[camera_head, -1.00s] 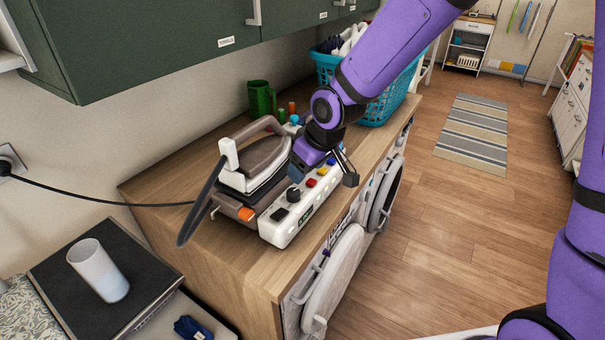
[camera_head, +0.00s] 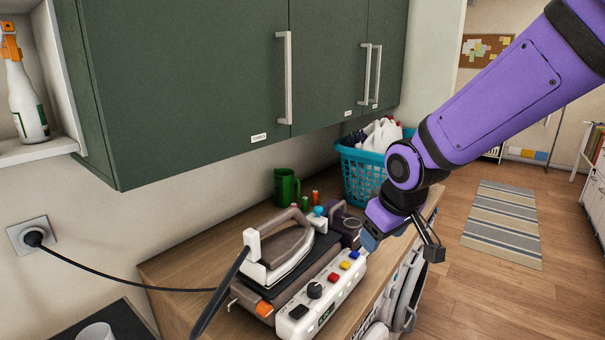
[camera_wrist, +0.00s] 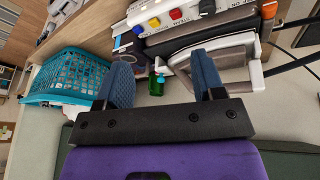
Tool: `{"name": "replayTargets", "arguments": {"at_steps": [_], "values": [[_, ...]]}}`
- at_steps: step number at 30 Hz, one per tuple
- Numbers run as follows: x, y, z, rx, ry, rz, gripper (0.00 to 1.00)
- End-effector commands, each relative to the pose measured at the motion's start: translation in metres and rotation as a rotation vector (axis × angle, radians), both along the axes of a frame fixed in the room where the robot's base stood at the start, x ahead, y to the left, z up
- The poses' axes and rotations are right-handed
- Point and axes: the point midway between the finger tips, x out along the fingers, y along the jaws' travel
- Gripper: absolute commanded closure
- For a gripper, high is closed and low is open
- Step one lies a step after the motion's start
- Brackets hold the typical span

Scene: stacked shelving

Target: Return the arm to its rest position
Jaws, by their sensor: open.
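My purple arm reaches in from the right in the head view. My gripper (camera_head: 369,239) is just beyond the far end of the white control panel (camera_head: 322,291), over the counter. Its blue fingers are partly hidden by its own body there. In the wrist view my gripper (camera_wrist: 162,68) has its two blue fingers spread apart with nothing held between them. The iron station's panel and the iron (camera_wrist: 225,62) show beyond the fingers, along with a small green item (camera_wrist: 156,86). I cannot tell whether the fingers touch anything.
The iron (camera_head: 290,258) rests on its station on the wooden counter (camera_head: 190,262). A green mug (camera_head: 287,187) and small coloured bottles stand behind it. A turquoise basket (camera_head: 362,173) holds laundry items. Green cabinets (camera_head: 200,90) hang above. Open floor (camera_head: 470,300) lies right.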

Motion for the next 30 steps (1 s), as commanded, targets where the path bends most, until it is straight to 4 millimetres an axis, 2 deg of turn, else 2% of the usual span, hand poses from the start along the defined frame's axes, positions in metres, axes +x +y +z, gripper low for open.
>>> {"name": "replayTargets", "arguments": {"at_steps": [1,6,15,24,30], "values": [[-0.008,-0.012,0.014,-0.007,-0.015,-0.034,0.38],[-0.037,-0.049,0.049,-0.017,-0.034,-0.145,0.38],[-0.105,-0.102,0.097,0.017,-0.058,-0.336,0.38],[-0.175,-0.138,0.120,0.103,-0.067,-0.487,0.38],[-0.198,-0.147,0.123,0.139,-0.064,-0.529,0.38]]}}
